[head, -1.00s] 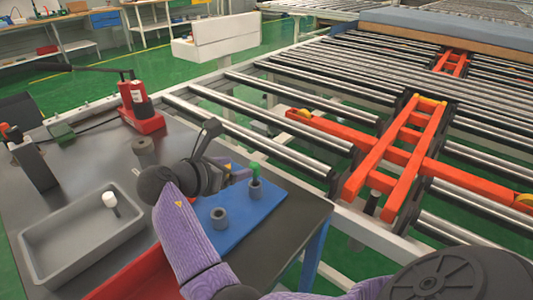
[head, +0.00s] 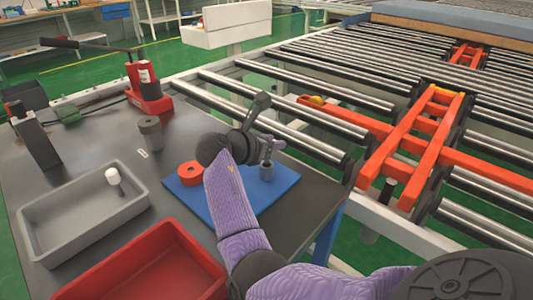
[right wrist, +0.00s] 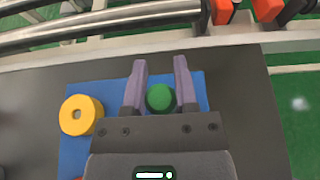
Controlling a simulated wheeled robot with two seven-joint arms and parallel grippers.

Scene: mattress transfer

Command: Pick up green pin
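The green pin (right wrist: 160,97) shows in the right wrist view as a round green top between the two fingers of my right gripper (right wrist: 161,70), with small gaps beside it. The fingers are apart, and no grip on the pin shows. The pin is hidden there behind the gripper. My left gripper is not in view.
A grey tray (head: 50,237) holds a white-topped pin (head: 113,177). A red tray (head: 205,262) stands in front. Roller conveyors (head: 330,95) run beyond the table.

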